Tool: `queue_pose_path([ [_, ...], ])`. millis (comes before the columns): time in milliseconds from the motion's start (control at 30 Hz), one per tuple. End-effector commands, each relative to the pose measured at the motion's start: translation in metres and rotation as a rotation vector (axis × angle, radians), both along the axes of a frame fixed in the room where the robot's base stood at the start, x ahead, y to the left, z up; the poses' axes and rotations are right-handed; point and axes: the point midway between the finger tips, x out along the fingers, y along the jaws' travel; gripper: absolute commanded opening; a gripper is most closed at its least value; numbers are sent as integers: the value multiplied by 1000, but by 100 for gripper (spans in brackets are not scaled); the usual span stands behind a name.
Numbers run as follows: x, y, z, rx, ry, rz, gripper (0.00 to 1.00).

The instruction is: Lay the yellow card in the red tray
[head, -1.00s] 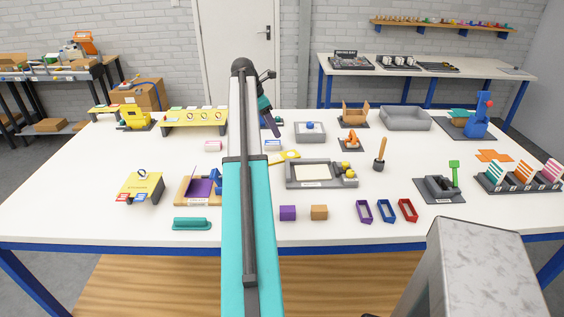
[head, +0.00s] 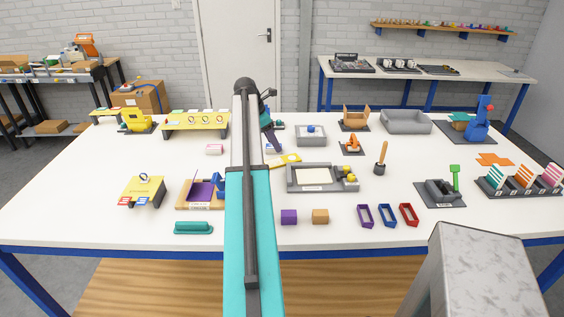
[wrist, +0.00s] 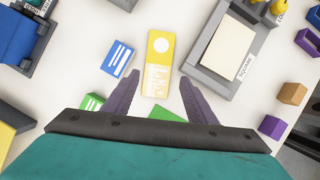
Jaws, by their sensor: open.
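The yellow card (head: 289,160) lies flat on the white table, near the middle. In the wrist view the yellow card (wrist: 159,48) shows a white circle and pale lettering. My gripper (wrist: 158,77) is open and empty, with one purple finger on each side of the card's near part. In the head view my gripper (head: 276,148) is just behind and left of the card. I cannot tell its exact height or any contact. A small red open-topped frame (head: 411,223) at the front right is the only red tray-like thing I make out.
A blue card (wrist: 117,57) lies left of the yellow card, and green cards lie close by. A grey holder (head: 318,187) marked "square" stands to the right. Purple (head: 289,217) and tan (head: 320,217) blocks sit in front. Purple and blue frames stand beside the red one.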

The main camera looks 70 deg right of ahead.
Motion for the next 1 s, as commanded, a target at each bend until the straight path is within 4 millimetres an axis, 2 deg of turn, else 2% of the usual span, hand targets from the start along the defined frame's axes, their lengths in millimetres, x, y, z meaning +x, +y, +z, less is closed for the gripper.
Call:
queue_pose_path([
  [300,-8,-8,-29,2,0,1,52],
  [767,-8,-9,-33,1,1,2,52],
  [1000,-12,-13,-46,2,0,1,52],
])
